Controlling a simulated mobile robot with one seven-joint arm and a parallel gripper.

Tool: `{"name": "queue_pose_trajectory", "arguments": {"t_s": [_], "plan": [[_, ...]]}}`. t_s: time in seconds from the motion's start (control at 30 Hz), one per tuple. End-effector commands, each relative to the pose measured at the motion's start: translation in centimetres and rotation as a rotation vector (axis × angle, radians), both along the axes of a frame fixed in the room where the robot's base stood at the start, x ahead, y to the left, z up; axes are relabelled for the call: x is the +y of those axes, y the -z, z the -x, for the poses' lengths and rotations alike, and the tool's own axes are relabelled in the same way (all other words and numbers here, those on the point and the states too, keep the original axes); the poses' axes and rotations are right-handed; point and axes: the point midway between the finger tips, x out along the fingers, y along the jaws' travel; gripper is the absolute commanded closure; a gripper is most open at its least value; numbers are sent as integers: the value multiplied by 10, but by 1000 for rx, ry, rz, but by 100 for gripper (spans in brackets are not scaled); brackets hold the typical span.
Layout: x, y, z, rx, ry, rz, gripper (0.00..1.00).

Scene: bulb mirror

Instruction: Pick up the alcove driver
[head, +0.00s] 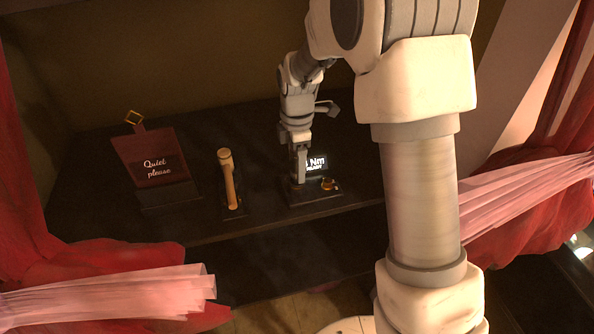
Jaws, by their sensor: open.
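My gripper (299,180) points down at a small dark stand (318,197) on the dark shelf, in front of a lit display (316,163) that reads "Nm" with a smaller word under it. The fingers are seen edge-on and cover part of the stand. A small brass-coloured piece (327,184) sits on the stand, right of the fingers. I cannot make out a driver clearly; whatever is between or behind the fingers is hidden. Left of the gripper, a tan wooden-handled tool (228,178) with a rounded head stands propped on its own dark base, apart from the fingers.
A dark red sign (153,160) reading "Quiet please" stands at the left of the shelf (215,229). Red curtains with pink ties hang at the left (110,291) and right (530,198). My arm hides the shelf's right part. Bare shelf lies between the stands.

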Motion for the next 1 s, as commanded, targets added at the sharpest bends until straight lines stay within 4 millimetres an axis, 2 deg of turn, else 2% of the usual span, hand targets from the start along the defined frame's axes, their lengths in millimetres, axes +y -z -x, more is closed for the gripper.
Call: {"name": "queue_pose_trajectory", "arguments": {"t_s": [0.1,0.33,0.7,0.77,1.0], "plan": [[0,9,0,1,0,0,24],[0,10,0,0,0,0,24],[0,9,0,-1,0,0,90],[0,9,0,-1,0,0,100],[0,8,0,-2,0,0,100]]}}
